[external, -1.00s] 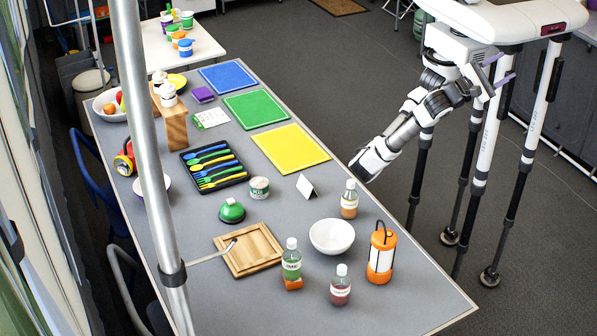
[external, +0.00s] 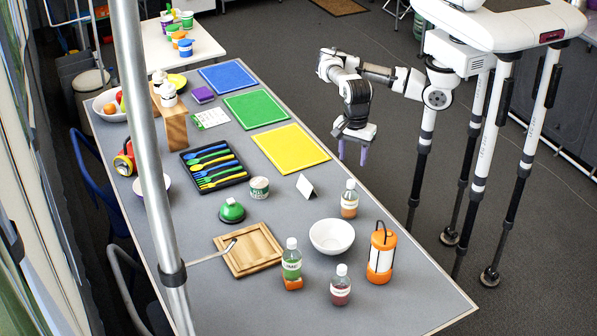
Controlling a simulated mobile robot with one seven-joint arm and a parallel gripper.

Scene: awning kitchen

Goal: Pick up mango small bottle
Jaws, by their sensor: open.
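A small clear bottle with orange contents (external: 349,199) and a white cap stands upright on the grey table, near its right edge. It looks like the mango bottle, but its label is too small to read. A green bottle (external: 291,262) and a red bottle (external: 340,287) of similar shape stand closer to the camera. My gripper (external: 352,154) points downward with its purple fingers apart and nothing between them. In the picture it appears above the orange bottle and right of the yellow mat, apart from the bottle.
A white bowl (external: 331,237) stands just below the orange bottle in the picture, with an orange lantern (external: 381,254) to the lower right. A folded white card (external: 306,187) and a can (external: 259,188) are to the left. The yellow mat (external: 290,149) lies flat and bare.

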